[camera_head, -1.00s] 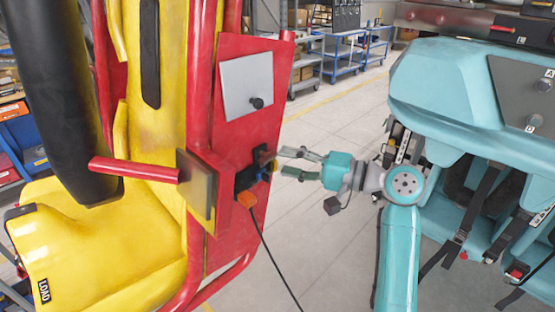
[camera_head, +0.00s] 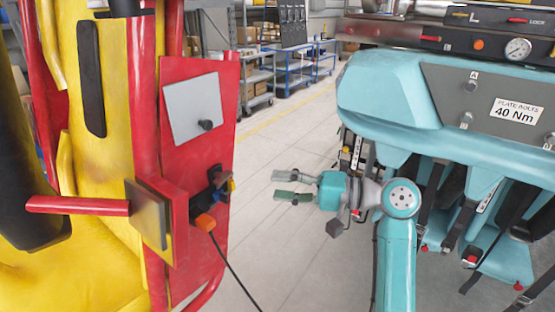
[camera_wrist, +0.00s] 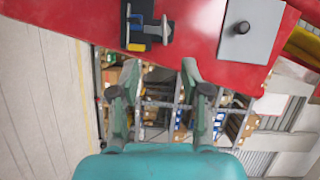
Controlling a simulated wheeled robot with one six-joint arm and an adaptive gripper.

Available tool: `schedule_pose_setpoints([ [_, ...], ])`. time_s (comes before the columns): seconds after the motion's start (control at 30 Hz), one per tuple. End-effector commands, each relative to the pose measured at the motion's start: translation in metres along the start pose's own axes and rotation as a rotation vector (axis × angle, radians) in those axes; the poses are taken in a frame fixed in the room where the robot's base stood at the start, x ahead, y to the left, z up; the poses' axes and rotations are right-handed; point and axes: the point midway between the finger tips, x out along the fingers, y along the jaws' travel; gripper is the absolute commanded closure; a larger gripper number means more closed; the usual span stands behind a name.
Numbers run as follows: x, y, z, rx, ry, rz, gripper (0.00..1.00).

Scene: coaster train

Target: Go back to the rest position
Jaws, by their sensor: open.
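My gripper (camera_head: 285,186) is open and empty in the head view, its two fingers pointing left toward the red panel (camera_head: 185,145) with a clear gap between. In the wrist view my gripper (camera_wrist: 160,80) shows two spread fingers with nothing between them. The black fitting also shows in the wrist view (camera_wrist: 146,22), above the fingers.
A grey plate with a black knob (camera_head: 192,108) is on the red panel. A yellow and red coaster seat (camera_head: 100,180) stands at left. Free floor (camera_head: 290,145) lies between, with blue shelving (camera_head: 300,65) far behind.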

Motion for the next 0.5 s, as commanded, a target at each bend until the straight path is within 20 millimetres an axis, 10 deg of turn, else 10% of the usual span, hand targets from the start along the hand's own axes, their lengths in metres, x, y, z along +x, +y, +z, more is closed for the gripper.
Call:
schedule_pose_setpoints([
  [0.5,-0.016,0.173,0.041,0.033,0.404,0.114,0.53],
])
